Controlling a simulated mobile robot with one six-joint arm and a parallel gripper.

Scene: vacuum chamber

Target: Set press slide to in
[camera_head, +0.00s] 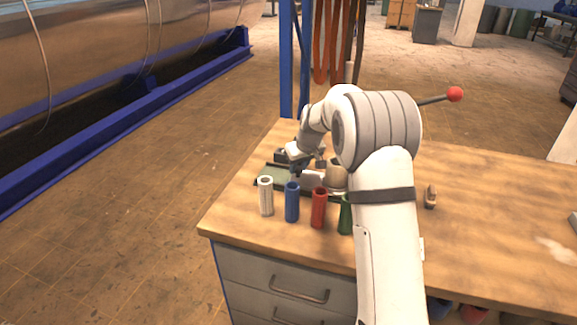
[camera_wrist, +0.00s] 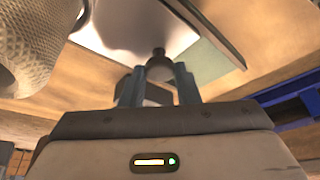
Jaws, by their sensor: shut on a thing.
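The press (camera_head: 311,181) stands on the wooden table, partly hidden by my arm in the head view. It shows a grey metal slide part, a greenish plate (camera_head: 271,174) and a lever with a red ball (camera_head: 455,94). In the wrist view a shiny metal plate (camera_wrist: 125,25) lies beside a pale green strip (camera_wrist: 207,62). My gripper (camera_head: 297,168) is at the press's left part. Its two fingers (camera_wrist: 158,80) are around a small dark knob (camera_wrist: 158,63) and shut on it. How far the slide is in cannot be told.
White (camera_head: 266,196), blue (camera_head: 292,202), red (camera_head: 319,208) and green (camera_head: 345,214) cylinders stand along the table's front, close to the press. A small brown object (camera_head: 430,197) stands right of my arm. The table's right part is mostly clear. A knurled cylinder (camera_wrist: 25,40) fills the wrist view's upper left.

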